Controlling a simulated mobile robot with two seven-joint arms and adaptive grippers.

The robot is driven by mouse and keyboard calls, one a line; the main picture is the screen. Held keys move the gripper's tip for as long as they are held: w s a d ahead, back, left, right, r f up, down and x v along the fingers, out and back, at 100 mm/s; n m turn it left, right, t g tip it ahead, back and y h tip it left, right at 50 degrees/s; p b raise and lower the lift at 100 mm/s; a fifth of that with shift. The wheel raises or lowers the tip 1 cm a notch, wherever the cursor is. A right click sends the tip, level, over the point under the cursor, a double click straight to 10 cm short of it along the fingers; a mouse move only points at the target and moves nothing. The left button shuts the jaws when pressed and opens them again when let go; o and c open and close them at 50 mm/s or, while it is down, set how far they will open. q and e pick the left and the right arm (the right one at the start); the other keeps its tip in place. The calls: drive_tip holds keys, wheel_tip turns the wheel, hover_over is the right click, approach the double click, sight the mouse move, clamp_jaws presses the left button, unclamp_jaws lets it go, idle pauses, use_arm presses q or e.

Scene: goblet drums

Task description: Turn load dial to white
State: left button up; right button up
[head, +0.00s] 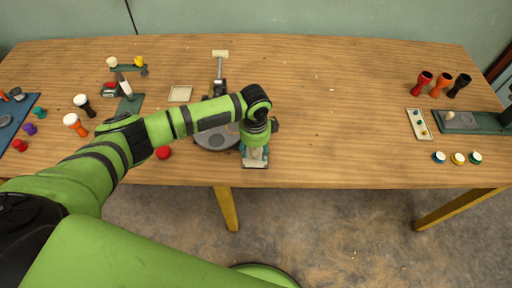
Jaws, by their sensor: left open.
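My left arm reaches in from the left, and its gripper (257,140) points down near the table's front edge, left of the middle. The gripper is open. Right under it is a small grey-green block (255,164) with a pale upright piece on it; the gripper hides most of this piece. Just left of it is a grey round plate (212,141) with a dark centre, partly covered by my arm. I cannot tell which part is the load dial, nor see a white mark. My right gripper is not in view.
The wooden table (340,110) is clear right of the gripper. More drums (83,103) and small parts lie at the left.

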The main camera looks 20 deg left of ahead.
use_arm(q)
drive_tip(key=shift+f, duration=0.1)
clamp_jaws()
drive_tip(key=m+p, duration=0.1)
drive_tip(key=m, duration=0.3)
drive_tip(key=shift+s, duration=0.1)
drive_tip(key=m, duration=0.9)
drive_tip(key=shift+f+h, duration=0.1)
drive_tip(key=shift+h, duration=0.2)
drive_tip(key=m+b, duration=0.1)
drive_tip(key=m, duration=0.3)
drive_tip(key=shift+m, duration=0.4)
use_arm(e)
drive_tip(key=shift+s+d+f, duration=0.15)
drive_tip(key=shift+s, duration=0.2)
use_arm(q)
drive_tip(key=shift+s, duration=0.1)
